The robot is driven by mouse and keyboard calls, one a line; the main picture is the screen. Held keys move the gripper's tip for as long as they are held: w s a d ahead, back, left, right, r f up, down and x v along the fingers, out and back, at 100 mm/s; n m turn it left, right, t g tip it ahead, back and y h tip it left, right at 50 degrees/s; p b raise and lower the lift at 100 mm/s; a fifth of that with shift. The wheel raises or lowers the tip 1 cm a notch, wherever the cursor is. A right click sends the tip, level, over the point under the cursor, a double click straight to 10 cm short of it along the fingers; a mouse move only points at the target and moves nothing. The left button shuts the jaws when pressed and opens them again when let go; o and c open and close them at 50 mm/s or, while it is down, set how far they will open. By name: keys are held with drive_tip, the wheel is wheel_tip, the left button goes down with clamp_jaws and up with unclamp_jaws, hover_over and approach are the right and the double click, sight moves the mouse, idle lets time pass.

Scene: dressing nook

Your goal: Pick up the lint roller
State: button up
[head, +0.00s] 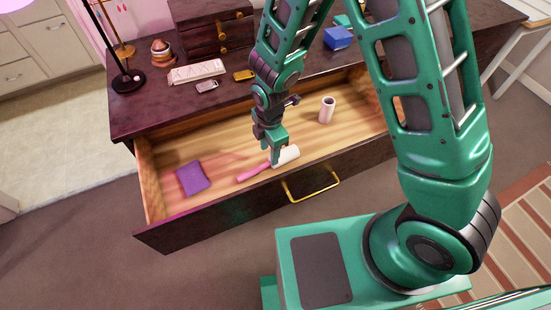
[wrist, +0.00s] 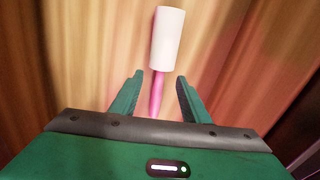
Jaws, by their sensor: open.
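The lint roller has a white roll (head: 287,156) and a pink handle (head: 253,172). It lies in the open wooden drawer, near the drawer's front panel. My gripper (head: 276,158) is over it, close to where handle and roll meet, and hides part of it in the head view. In the wrist view, the white roll (wrist: 167,38) lies beyond the fingertips and the pink handle (wrist: 157,92) runs back between the two fingers. My gripper (wrist: 158,82) is open, with a gap on both sides of the handle. I cannot tell its exact height above the handle.
The drawer (head: 215,218) also holds a purple folded cloth (head: 193,178) at left and a pale upright cylinder (head: 327,110) at right. The dresser top (head: 140,110) above carries a lamp, a small chest (head: 214,30) and several small items. The drawer floor left of my gripper is mostly clear.

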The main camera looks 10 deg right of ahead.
sight(268, 163)
drive_tip(key=shift+a+f, duration=0.15)
drive_tip(key=shift+f, duration=1.15)
drive_tip(key=shift+a+f, duration=0.15)
drive_tip(key=shift+f, duration=1.15)
clamp_jaws()
